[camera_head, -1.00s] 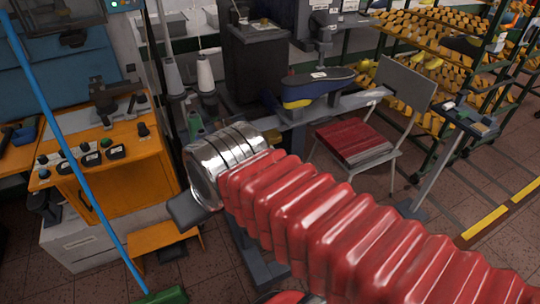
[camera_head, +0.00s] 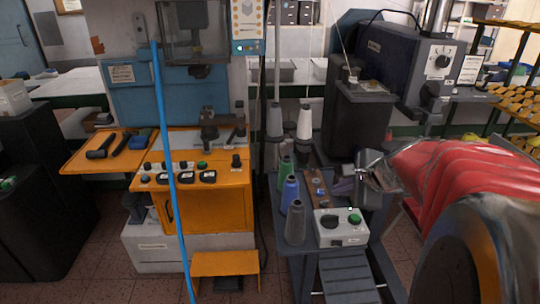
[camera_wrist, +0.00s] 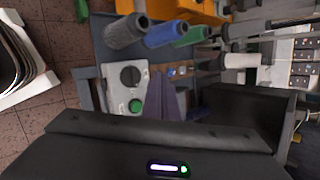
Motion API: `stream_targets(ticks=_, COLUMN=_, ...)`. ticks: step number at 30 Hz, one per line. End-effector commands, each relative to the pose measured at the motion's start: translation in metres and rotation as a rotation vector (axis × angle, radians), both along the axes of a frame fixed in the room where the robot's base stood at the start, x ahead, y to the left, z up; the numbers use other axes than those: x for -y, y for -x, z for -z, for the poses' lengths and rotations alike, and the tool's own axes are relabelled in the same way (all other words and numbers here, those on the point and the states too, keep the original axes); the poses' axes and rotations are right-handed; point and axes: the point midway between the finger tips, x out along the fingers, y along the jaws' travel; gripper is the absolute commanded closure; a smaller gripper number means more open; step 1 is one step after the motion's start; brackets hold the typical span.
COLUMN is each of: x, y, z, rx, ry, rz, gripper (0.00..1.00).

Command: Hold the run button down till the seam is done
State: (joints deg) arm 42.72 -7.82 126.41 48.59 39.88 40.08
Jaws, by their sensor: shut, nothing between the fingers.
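A pale grey control box (camera_head: 341,228) sits at the front of the sewing stand, with a green button (camera_head: 354,218) and a dark knob on top. In the wrist view the green button (camera_wrist: 135,106) and the dark knob of the control box show left of centre. My gripper (camera_head: 343,187) is just behind and above the control box, partly hidden by my arm. In the wrist view the shut, grey-purple fingers of my gripper (camera_wrist: 160,90) appear right of the green button, apart from it in the picture. The sewing machine (camera_head: 400,60) stands behind; its seam is not visible.
Green, blue and grey thread cones (camera_head: 291,192) stand close left of the box. An orange machine (camera_head: 205,190) with its own buttons is further left, crossed by a blue pole (camera_head: 168,130). Shelves of shoe lasts (camera_head: 515,100) are at right.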

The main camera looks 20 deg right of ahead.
Motion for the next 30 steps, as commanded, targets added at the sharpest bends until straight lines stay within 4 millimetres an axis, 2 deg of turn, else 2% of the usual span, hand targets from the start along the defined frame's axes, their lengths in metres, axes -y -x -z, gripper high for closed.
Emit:
stream_targets(ticks=1, x=0.023, y=0.0, z=0.004, rx=0.01, ry=-0.049, rz=0.087, gripper=1.0)
stream_targets(ticks=3, x=0.048, y=0.0, z=0.007, rx=0.03, ry=-0.111, rz=0.189, gripper=1.0)
stream_targets(ticks=6, x=0.073, y=0.001, z=0.011, rx=0.052, ry=-0.172, rz=0.291, gripper=1.0)
stream_targets(ticks=9, x=0.084, y=0.002, z=0.012, rx=0.063, ry=-0.201, rz=0.339, gripper=1.0)
stream_targets(ticks=22, x=0.085, y=0.002, z=0.014, rx=0.064, ry=-0.205, rz=0.345, gripper=1.0)
stream_targets(ticks=30, x=0.085, y=0.002, z=0.032, rx=0.063, ry=-0.206, rz=0.344, gripper=1.0)
